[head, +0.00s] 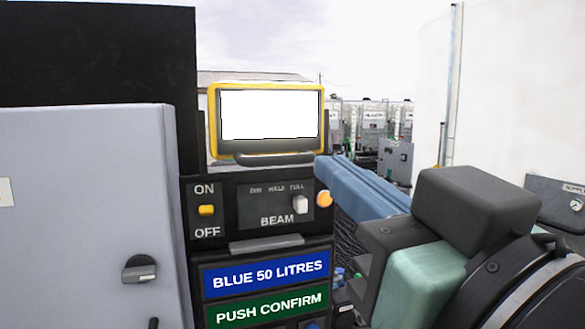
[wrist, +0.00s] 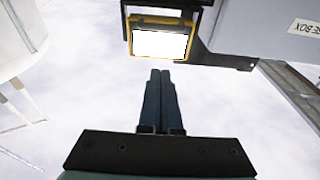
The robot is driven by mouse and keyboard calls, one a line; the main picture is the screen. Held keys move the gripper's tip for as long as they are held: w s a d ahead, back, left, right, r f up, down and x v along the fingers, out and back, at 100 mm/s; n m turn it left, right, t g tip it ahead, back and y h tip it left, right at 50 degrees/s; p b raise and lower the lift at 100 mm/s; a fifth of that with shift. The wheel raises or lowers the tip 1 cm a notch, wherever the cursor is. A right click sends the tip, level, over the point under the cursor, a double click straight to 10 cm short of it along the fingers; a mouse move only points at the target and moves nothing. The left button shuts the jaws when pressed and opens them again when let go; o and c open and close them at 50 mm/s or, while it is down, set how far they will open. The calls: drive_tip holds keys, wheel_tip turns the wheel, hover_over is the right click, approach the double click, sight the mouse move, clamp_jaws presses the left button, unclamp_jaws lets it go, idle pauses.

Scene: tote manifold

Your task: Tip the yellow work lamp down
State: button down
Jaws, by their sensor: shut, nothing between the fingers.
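The yellow work lamp (head: 214,120) stands on top of the black control panel in the head view, its bright white face towards me. A dark curved handle bar (head: 275,159) runs along its lower edge. The lamp also shows at the top of the wrist view (wrist: 160,21). My gripper (head: 321,170) is shut and empty, its blue fingers pointing left at the lamp's lower right corner in the head view. In the wrist view the shut fingertips (wrist: 160,73) lie just below the lamp in the picture, with a small gap. I cannot tell whether they touch it.
Below the lamp are a yellow ON/OFF switch (head: 207,210), a BEAM slider (head: 299,204) and an orange knob (head: 324,198) close to my fingers. A grey cabinet (head: 80,210) stands left.

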drive_tip(key=p, duration=0.1)
approach(280, 156)
wheel_tip(280, 156, up, 4)
drive_tip(key=w+a, duration=0.1)
drive_tip(key=w, duration=0.2)
drive_tip(key=shift+w+a+f+b, duration=0.2)
drive_tip(key=shift+w+f+b, duration=0.2)
drive_tip(key=shift+w, duration=0.05)
drive_tip(key=shift+w+a+f+b, duration=0.15)
drive_tip(key=shift+w+f+b, duration=0.25)
drive_tip(key=shift+w, duration=0.1)
drive_tip(key=shift+w+a+f, duration=0.15)
drive_tip(key=shift+w+f, duration=0.1)
drive_tip(key=shift+w, duration=0.25)
drive_tip(key=shift+f+b, duration=0.1)
drive_tip(key=shift+b, duration=0.2)
drive_tip(key=shift+f+b, duration=0.35)
drive_tip(key=shift+b, duration=0.3)
drive_tip(key=shift+w+t, duration=0.1)
drive_tip(key=shift+t, duration=0.2)
